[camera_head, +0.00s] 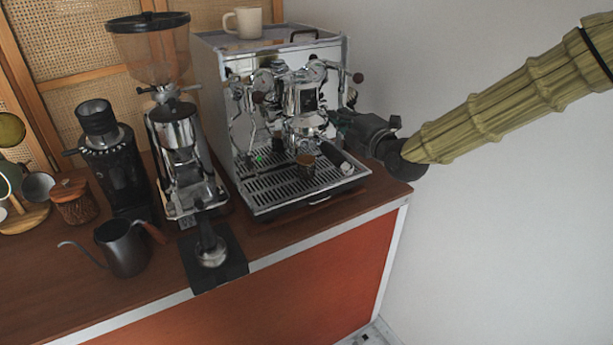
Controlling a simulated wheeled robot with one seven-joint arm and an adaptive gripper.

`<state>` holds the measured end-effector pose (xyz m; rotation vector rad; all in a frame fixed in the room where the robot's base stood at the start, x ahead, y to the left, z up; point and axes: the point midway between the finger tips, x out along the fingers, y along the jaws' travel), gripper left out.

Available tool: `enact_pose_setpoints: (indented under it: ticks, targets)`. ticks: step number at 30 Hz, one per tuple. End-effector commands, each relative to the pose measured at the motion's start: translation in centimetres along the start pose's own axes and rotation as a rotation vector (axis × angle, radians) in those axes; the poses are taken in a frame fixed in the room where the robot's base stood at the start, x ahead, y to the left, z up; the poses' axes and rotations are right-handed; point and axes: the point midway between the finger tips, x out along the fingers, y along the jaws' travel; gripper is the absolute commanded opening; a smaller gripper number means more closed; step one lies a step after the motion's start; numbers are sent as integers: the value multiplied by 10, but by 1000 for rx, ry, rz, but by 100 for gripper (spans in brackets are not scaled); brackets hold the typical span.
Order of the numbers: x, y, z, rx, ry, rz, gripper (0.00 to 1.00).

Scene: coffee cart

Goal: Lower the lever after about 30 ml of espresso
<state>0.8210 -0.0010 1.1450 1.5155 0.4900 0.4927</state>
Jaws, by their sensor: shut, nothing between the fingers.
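The chrome espresso machine (238,125) stands on the wooden counter against the wall. Its group head (302,95) is at the front centre, with a portafilter below it. A small brown cup (306,165) sits on the drip tray (262,194) under the group. The lever is hard to make out beside the group, and the level of espresso in the cup is too small to tell. My gripper (345,122) reaches in from the right, close to the right side of the group. It is shut; its fingertips are dark and partly blend with the machine, so contact cannot be told.
A cream mug (244,22) stands on top of the machine. A large grinder (172,130), a black grinder (118,165) and a dark kettle (122,248) stand to the left. A tamper (211,250) stands on a black mat at the front edge.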

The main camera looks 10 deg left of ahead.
Motion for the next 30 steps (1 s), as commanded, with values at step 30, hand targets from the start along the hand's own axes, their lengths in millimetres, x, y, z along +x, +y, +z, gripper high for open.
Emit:
enact_pose_setpoints:
  ticks: [30]
  targets:
    - [-66,-16,0,-1,0,-1,0]
